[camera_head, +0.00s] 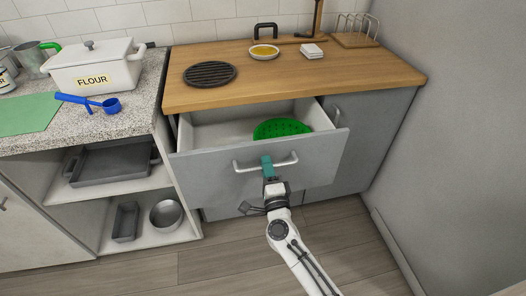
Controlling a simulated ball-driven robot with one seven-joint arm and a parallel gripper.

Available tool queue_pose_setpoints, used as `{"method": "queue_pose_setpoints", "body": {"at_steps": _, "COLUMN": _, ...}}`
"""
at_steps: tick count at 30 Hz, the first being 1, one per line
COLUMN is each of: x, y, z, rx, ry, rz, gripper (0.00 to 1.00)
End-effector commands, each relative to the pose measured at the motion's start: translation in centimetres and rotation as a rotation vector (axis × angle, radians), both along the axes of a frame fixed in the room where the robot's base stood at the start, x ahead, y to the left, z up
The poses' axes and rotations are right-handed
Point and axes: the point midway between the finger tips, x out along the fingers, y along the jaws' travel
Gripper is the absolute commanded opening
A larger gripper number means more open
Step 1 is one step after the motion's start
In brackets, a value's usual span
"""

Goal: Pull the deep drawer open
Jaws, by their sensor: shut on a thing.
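The deep drawer (215,170) stands open under the wooden counter, its grey front pulled out from the cabinet. A green perforated thing (282,128) lies inside it toward the right. The drawer's light bar handle (287,163) runs across the upper part of the front. My gripper (267,163) is shut on the handle near its middle, with teal fingers around the bar. The far back of the drawer is hidden under the counter.
A wooden counter (350,75) above holds a black round trivet (210,73), a yellow-filled dish (264,52) and a rack (355,32). At left, open shelves hold a baking tray (110,168). A grey wall (460,150) bounds the right. Wooden floor (200,265) in front is clear.

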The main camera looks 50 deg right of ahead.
Motion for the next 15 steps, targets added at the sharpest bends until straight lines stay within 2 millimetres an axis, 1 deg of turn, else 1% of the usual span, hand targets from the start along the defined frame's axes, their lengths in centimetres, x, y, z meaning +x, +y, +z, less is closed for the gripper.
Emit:
{"method": "queue_pose_setpoints", "body": {"at_steps": 1, "x": -1.3, "y": 0.9, "z": 0.0, "rx": 0.001, "ry": 0.005, "rz": 0.003, "gripper": 0.00}}
{"method": "queue_pose_setpoints", "body": {"at_steps": 6, "x": -5.1, "y": 3.5, "z": -0.1, "rx": 0.003, "ry": 0.005, "rz": 0.003, "gripper": 0.00}}
{"method": "queue_pose_setpoints", "body": {"at_steps": 12, "x": -9.3, "y": 6.3, "z": -0.2, "rx": 0.002, "ry": 0.006, "rz": 0.002, "gripper": 0.00}}
{"method": "queue_pose_setpoints", "body": {"at_steps": 15, "x": -11.0, "y": 7.4, "z": -0.1, "rx": 0.002, "ry": 0.004, "rz": 0.002, "gripper": 0.00}}
